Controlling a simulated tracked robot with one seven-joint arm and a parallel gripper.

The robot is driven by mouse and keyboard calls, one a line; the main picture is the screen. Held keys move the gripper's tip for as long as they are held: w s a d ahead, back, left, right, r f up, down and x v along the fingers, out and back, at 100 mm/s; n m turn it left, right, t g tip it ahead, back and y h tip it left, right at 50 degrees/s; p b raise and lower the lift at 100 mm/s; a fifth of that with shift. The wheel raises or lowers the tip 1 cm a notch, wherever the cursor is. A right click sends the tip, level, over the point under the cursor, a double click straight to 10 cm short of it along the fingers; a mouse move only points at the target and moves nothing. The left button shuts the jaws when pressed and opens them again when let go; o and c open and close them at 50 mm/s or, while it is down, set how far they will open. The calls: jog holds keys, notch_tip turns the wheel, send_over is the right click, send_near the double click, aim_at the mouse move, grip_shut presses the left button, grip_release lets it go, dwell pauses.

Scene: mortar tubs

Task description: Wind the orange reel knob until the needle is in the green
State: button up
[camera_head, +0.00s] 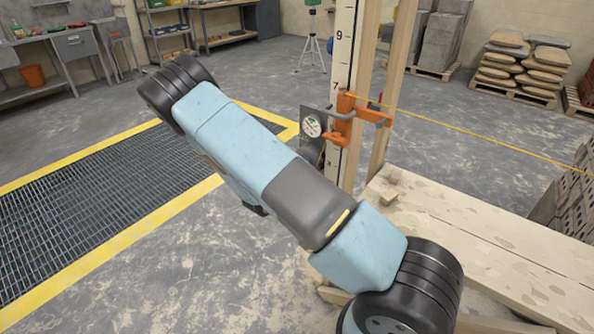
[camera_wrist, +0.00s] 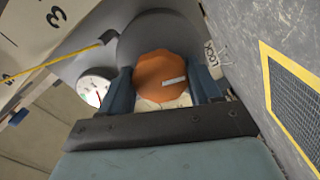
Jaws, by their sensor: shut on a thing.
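The orange reel knob (camera_wrist: 160,72) is in the middle of the wrist view, lobed, with a white mark pointing right. My gripper (camera_wrist: 164,86) has a blue finger on each side of the knob and is shut on it. A round white dial (camera_wrist: 95,91) is left of the knob; a dark needle and some red show on it, but I cannot tell whether the needle is in the green. In the head view the dial (camera_head: 311,126) is small, with a green patch, beside the post. My arm hides the knob and fingers there.
An orange bracket (camera_head: 355,112) holds on the numbered staff (camera_head: 343,50). A yellow line (camera_head: 480,133) runs from it to the right. Wooden planks (camera_head: 450,215) lie at the right. A yellow-edged floor grate (camera_head: 80,215) is at the left, with open floor around it.

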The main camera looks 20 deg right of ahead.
jog(key=shift+s+f+m, duration=0.1)
jog(key=shift+f+m, duration=0.05)
jog(key=shift+m, duration=0.45)
jog(key=o, duration=1.1)
jog(key=shift+c, duration=0.2)
jog(key=shift+a, duration=0.1)
jog(key=v, duration=1.3)
jog(key=shift+s+a, duration=0.15)
jog(key=shift+a, duration=0.15)
